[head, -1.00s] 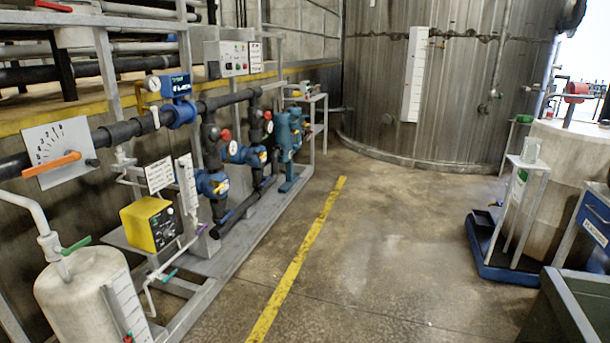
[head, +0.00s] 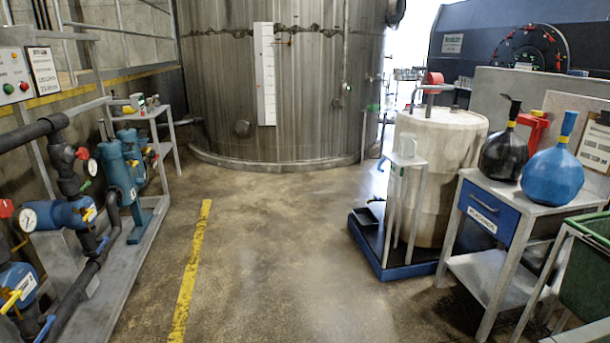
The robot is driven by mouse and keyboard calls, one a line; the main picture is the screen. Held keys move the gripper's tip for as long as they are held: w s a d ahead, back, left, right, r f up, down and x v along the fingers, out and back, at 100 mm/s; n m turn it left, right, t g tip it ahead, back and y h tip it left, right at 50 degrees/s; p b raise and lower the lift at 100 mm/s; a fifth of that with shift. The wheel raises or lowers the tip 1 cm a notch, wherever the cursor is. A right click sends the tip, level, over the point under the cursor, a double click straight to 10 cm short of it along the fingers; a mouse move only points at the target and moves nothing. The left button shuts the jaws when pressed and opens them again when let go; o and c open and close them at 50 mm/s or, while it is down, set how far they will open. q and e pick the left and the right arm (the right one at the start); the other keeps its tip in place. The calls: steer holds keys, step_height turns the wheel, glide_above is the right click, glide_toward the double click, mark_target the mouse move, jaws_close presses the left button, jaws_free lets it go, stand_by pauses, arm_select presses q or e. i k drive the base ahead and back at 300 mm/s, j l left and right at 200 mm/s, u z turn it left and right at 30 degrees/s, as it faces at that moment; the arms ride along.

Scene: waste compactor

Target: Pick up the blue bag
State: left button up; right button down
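The blue bag (head: 553,176) is round with a twisted neck and a yellow band. It stands upright on the top of a small grey metal table (head: 530,205) at the right in the head view. A similar black bag (head: 504,153) stands just to its left on the same table, with a small gap or slight overlap that I cannot judge. Neither of my grippers shows in the head view.
A blue drawer (head: 487,213) is under the tabletop. A green bin (head: 588,275) stands in front of the table at the right edge. A pale drum (head: 440,170) stands on a blue platform (head: 400,268) left of the table. The floor (head: 280,250) in the middle is clear.

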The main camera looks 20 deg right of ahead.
mark_target(554, 177)
steer(key=i+z, duration=0.4)
steer(key=i, duration=0.3)
steer(key=i+j+z, duration=0.2)
steer(key=i+z, duration=0.2)
steer(key=i, duration=0.35)
steer(key=i+l+z, duration=0.2)
steer(key=i+z, duration=0.25)
steer(key=i+l+z, duration=0.1)
steer(key=i+z, duration=0.15)
steer(key=z, duration=0.15)
steer(key=i+z, duration=0.45)
steer(key=i+j+z, duration=0.2)
steer(key=z, duration=0.2)
